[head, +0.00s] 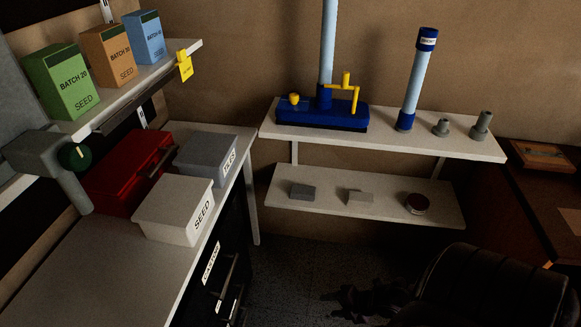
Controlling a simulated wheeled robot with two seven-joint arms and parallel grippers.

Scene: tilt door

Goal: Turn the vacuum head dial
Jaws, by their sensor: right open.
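The blue vacuum head (320,114) lies on the upper wall shelf, with a pale blue tube (327,45) rising upright from it. A small round yellow knob (294,98), which looks like the dial, sits on its left part. A yellow bent handle (354,90) stands on its right part. My left gripper is not in view.
The upper shelf (460,146) also holds a second blue tube (415,80) and two grey fittings (481,125). Small items stand on the lower shelf (300,211). A workbench (110,265) with boxes is left. A black rounded form (500,285), perhaps a chair, is lower right.

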